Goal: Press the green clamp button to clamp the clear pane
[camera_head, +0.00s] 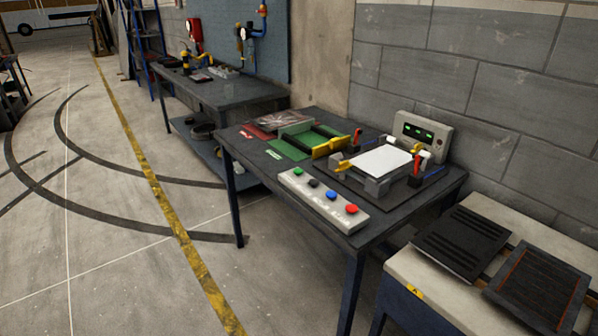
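A pale button box (322,201) lies along the front edge of the dark workbench (245,153). Its green button (298,171) is at the left end, followed by a black, a blue and a red button. Behind it, a pale, near-white pane (381,160) lies flat on a grey clamp fixture (374,187). Red-handled clamps stand beside the fixture. I cannot tell whether the clamps grip the pane. Neither of my grippers is in view.
A grey box with green lit displays (422,133) stands behind the fixture. Red and green mats and a green rack (302,136) are at the bench's left. A side table (412,268) with dark panels stands at right. Open floor (110,240) lies at left.

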